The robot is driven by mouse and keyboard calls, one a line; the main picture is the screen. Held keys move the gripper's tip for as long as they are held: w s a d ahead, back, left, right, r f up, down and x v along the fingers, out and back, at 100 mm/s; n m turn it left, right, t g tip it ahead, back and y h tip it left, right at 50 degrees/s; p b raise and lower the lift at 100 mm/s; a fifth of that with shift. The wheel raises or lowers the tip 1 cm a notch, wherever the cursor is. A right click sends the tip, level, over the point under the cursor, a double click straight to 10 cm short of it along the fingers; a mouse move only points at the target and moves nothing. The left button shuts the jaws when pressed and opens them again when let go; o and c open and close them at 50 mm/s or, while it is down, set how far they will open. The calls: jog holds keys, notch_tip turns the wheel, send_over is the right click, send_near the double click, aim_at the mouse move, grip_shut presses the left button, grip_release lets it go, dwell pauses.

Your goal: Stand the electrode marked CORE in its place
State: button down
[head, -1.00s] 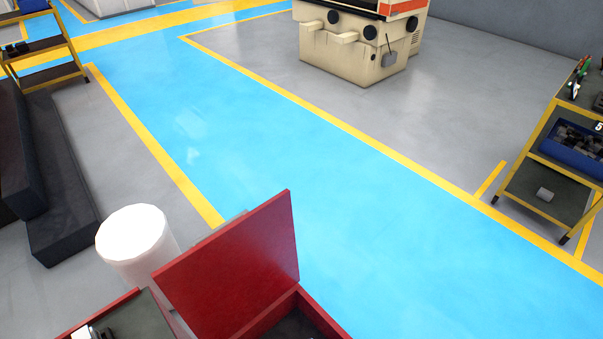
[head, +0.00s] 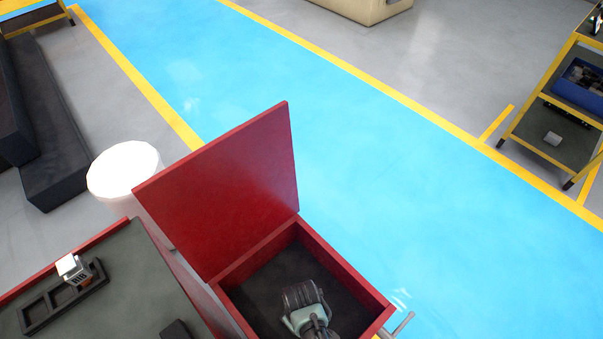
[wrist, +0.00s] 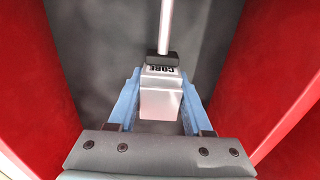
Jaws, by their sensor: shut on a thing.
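The electrode marked CORE (wrist: 160,97) is a pale block with a dark collar and a light rod. In the wrist view it sits between the blue fingers of my gripper (wrist: 160,78), which is shut on it. In the head view my gripper is down inside the open red box, where its fingers and the electrode are hidden. A dark rack (head: 38,317) with a row of square compartments lies on the grey-topped bench at the lower left. Another electrode (head: 71,267), pale-topped, stands at the rack; I cannot tell exactly which compartment holds it. At least one near compartment looks empty.
The red box (head: 345,268) has its lid (head: 225,190) raised on the side toward the bench (head: 125,262). A dark block (head: 176,330) lies at the bench's near edge. A white drum (head: 124,170) stands behind. The blue floor lane is clear.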

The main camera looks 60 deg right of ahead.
jog(key=shift+f+b, duration=0.55)
jog(key=shift+f, duration=0.25)
dwell(0.5)
jog(key=shift+c, duration=1.2)
grip_release()
notch_tip(320, 180, up, 12)
jog(key=p, duration=0.2)
jog(key=shift+r+p, duration=0.25)
jog(key=shift+p, duration=0.05)
jog(key=shift+r, duration=0.25)
jog(key=shift+s, duration=0.1)
